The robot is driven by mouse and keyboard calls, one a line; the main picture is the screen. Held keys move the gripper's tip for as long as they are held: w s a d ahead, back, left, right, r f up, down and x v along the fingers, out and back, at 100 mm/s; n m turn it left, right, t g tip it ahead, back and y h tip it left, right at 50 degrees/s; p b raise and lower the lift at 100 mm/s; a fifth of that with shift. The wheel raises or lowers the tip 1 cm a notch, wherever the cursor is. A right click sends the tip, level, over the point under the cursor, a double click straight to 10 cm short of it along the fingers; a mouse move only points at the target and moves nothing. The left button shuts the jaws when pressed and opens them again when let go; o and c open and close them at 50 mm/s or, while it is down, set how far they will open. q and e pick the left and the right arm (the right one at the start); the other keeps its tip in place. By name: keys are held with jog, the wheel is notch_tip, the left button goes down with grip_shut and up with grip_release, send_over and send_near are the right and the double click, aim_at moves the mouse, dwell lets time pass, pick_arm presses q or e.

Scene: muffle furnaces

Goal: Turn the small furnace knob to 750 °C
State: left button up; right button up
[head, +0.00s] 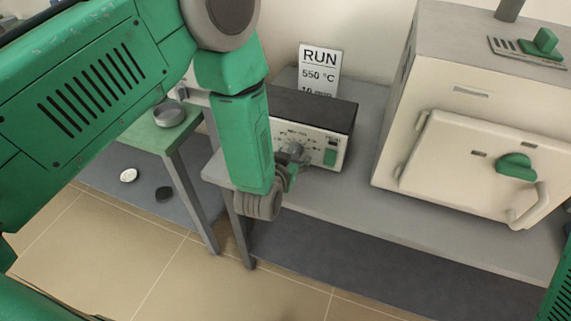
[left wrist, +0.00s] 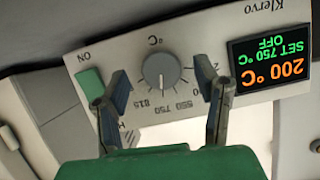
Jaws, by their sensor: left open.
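The small furnace's control box (head: 312,106) stands on the grey bench, with a dark top and pale front. Its round grey knob (left wrist: 161,70) shows in the left wrist view, where the picture is upside down. The white line on the knob points toward the 750 mark. The display (left wrist: 270,62) reads 200 °C, SET 750 °C and OFF. My left gripper (head: 292,170) is at the panel. In the left wrist view its open fingers (left wrist: 165,92) stand apart on either side of the knob, with gaps visible. My right gripper is out of view.
A green switch (left wrist: 90,82) marked ON is beside one finger. A card (head: 320,68) behind the box reads RUN, 550 °C. A large furnace (head: 445,140) with a closed door stands to the right. A metal dish (head: 169,114) is on the green side table.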

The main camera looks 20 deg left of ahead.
pick_arm(q)
jog(key=v, duration=1)
jog(key=shift+s, duration=0.2)
jog(key=s+a+f+g, duration=0.4)
jog(key=s+f, duration=0.1)
jog(key=s, duration=0.3)
jog(key=s+a+f+g, duration=0.3)
jog(key=s+f+g, duration=0.1)
jog(key=s, duration=0.5)
jog(key=s+a+f+g+b, duration=0.1)
jog(key=s+a+f+g, duration=0.3)
jog(key=s+f, duration=0.2)
jog(key=shift+s+a+g, duration=0.3)
jog(key=shift+s+g, duration=0.1)
jog(key=shift+s, duration=0.75)
jog(key=shift+w, duration=0.15)
